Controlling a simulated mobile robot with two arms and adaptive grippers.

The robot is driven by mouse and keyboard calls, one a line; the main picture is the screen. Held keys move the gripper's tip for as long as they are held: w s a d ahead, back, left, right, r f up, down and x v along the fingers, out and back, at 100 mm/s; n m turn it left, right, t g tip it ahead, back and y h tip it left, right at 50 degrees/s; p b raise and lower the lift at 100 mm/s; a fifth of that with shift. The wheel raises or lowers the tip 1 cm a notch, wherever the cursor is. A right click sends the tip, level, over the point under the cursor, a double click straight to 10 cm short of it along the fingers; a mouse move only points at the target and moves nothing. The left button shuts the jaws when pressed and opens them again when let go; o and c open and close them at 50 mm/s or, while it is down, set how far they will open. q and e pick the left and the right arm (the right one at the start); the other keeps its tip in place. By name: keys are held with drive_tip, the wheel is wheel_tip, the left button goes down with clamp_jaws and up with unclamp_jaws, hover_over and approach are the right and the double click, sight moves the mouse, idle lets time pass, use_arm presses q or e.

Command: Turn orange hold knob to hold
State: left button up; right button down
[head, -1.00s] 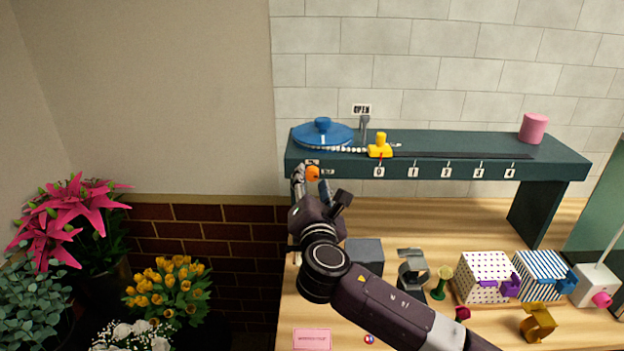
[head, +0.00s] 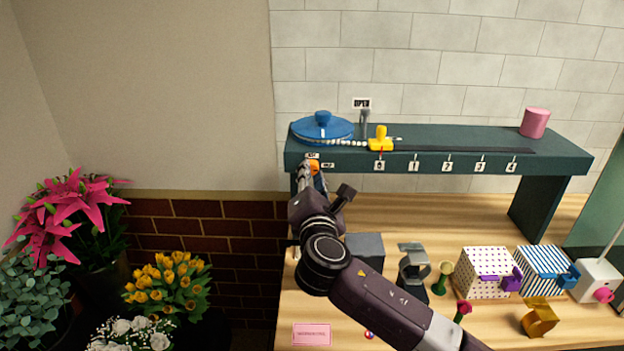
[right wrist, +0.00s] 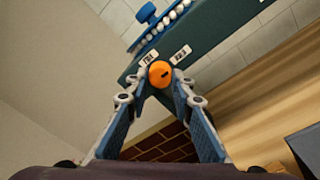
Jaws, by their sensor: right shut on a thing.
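The orange hold knob (head: 314,167) sits on the front face of the dark green shelf (head: 440,164), near its left end. In the right wrist view the knob (right wrist: 160,74) is round, with a small dark mark on its face and two white labels above it; their lettering is too small to read surely. My right gripper (head: 313,171) reaches up to the knob from below. In the right wrist view its fingertips (right wrist: 159,84) are shut on the knob from both sides. My left gripper is in neither view.
On the shelf are a blue disc (head: 322,128), a yellow slider (head: 380,141) above numbered marks and a pink cylinder (head: 535,122). Below, the wooden table (head: 440,220) holds a spotted box (head: 484,268) and a striped box (head: 541,265). Flowers stand at the left.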

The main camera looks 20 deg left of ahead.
drive_tip(key=c, duration=1.7)
unclamp_jaws()
drive_tip(key=v, duration=1.2)
